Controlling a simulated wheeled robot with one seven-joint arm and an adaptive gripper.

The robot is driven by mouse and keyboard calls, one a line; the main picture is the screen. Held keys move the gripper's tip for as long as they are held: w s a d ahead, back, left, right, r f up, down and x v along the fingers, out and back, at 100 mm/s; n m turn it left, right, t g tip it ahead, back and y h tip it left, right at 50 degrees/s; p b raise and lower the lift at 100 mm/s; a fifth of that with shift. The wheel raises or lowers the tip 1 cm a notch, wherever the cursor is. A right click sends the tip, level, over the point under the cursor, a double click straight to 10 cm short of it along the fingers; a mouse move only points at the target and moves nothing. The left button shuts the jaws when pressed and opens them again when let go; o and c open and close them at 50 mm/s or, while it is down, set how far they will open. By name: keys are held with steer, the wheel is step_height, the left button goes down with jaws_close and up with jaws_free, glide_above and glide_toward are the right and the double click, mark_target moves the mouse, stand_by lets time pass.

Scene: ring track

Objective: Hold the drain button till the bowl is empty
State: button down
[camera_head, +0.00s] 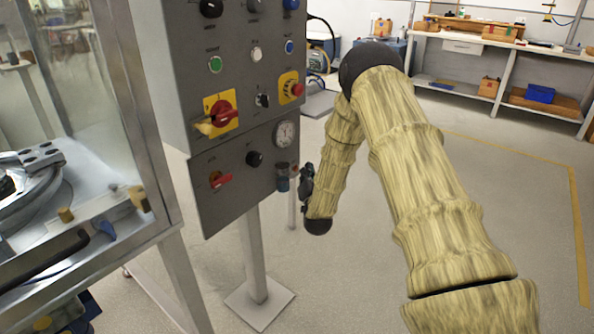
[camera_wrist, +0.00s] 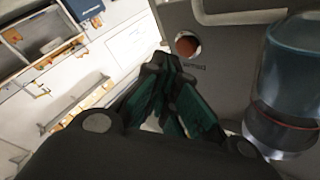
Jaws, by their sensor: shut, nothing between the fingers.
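In the wrist view a round reddish-brown button (camera_wrist: 187,44) sits in a pale ring on the grey panel, with a small label beside it too blurred to read. My gripper (camera_wrist: 168,62) is shut and empty, its tips close beside the button. I cannot tell whether they touch it. A clear bluish bowl (camera_wrist: 290,70) stands at the right, with a dark end and a thin reddish line; its liquid level is unclear. In the head view the bowl (camera_head: 282,180) is a small dark cylinder at the lower panel's right edge, and my gripper (camera_head: 304,184) is just right of it.
The grey control panel (camera_head: 205,150) carries several knobs, a red lever (camera_head: 220,180) and a round gauge (camera_head: 285,133). It stands on a post with a floor plate (camera_head: 259,303). A glazed machine (camera_head: 85,110) is at left. Open floor (camera_head: 480,190) lies to the right.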

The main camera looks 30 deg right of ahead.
steer(key=shift+w, duration=0.2)
steer(key=shift+w+a, duration=0.2)
steer(key=shift+w+a, duration=0.15)
steer(key=shift+w, duration=0.25)
stand_by(3.6)
steer(key=shift+s, duration=0.1)
steer(key=shift+s+d, duration=0.3)
steer(key=shift+s, duration=0.4)
steer(key=s, duration=0.1)
steer(key=s+d+p, duration=0.1)
steer(key=s, duration=0.1)
steer(key=s+d, duration=0.1)
steer(key=shift+s, duration=0.3)
stand_by(0.4)
steer(key=shift+a+f, duration=0.1)
